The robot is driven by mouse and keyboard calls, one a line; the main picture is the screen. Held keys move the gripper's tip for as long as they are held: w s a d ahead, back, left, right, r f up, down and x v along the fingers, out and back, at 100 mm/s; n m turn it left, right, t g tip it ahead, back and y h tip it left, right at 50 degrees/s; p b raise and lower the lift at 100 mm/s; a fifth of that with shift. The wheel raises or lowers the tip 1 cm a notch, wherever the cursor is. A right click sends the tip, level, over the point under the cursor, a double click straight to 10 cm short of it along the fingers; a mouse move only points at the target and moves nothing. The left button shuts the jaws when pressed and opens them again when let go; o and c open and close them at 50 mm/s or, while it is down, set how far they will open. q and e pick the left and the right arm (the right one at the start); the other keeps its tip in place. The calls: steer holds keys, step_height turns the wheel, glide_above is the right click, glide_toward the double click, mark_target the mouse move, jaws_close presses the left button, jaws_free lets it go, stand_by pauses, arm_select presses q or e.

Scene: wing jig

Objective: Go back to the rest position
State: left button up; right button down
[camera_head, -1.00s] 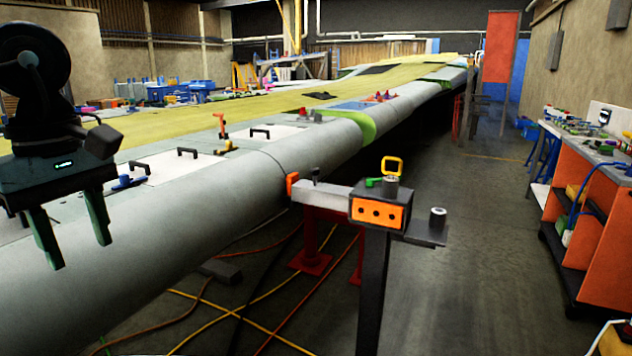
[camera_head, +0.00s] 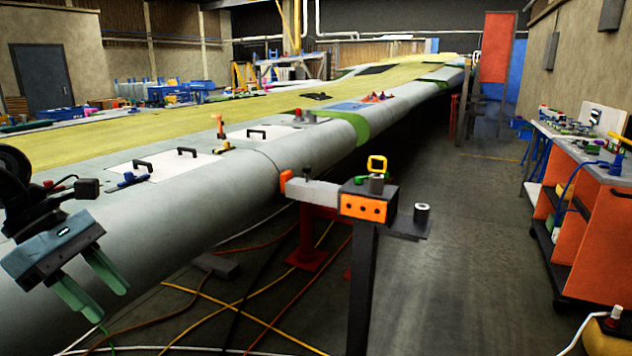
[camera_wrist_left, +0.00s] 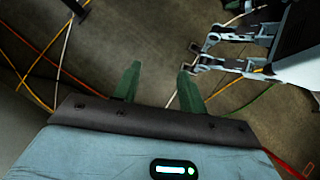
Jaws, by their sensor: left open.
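My left gripper (camera_head: 98,297) is at the lower left of the head view, in front of the near side of the long grey wing (camera_head: 235,190). It is tilted, with its two green fingers apart and pointing down to the right. In the left wrist view the same gripper (camera_wrist_left: 159,75) is open, with nothing between its fingers and the floor below. My right gripper is not seen in the head view.
A stand (camera_head: 362,270) with an orange block (camera_head: 363,208) on top is beside the wing. Cables (camera_head: 205,300) cross the floor below. An orange workbench (camera_head: 592,235) is along the right wall. The grey floor (camera_head: 470,250) between stand and bench is clear.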

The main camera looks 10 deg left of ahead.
arm_select(q)
steer(key=s+a+f+n+t+p, duration=0.15)
steer(key=s+f+n+t, duration=0.4)
steer(key=f+n, duration=0.9)
steer(key=s+a+f+n+t+p, duration=0.1)
steer(key=s+f+n+t+p, duration=0.2)
steer(key=f+n+t, duration=1.1)
steer(key=s+d+f+n+g+y+p, duration=0.1)
steer(key=s+d+f+n+g+y, duration=0.1)
steer(key=s+d+f+n+g, duration=0.3)
steer(key=s+d+f+n+g+y+p, duration=0.2)
steer(key=s+d+f+n+g, duration=0.3)
steer(key=s+d+n, duration=0.7)
steer(key=d+n+g, duration=0.1)
steer(key=n, duration=0.3)
steer(key=shift+d+f+y, duration=0.2)
steer(key=shift+f+y, duration=0.1)
steer(key=shift+f, duration=0.1)
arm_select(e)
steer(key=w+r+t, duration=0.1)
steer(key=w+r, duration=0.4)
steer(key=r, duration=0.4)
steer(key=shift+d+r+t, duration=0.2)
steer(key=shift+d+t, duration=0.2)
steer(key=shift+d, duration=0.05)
arm_select(q)
steer(key=shift+s+n+g, duration=0.1)
steer(key=shift+n+g, duration=0.15)
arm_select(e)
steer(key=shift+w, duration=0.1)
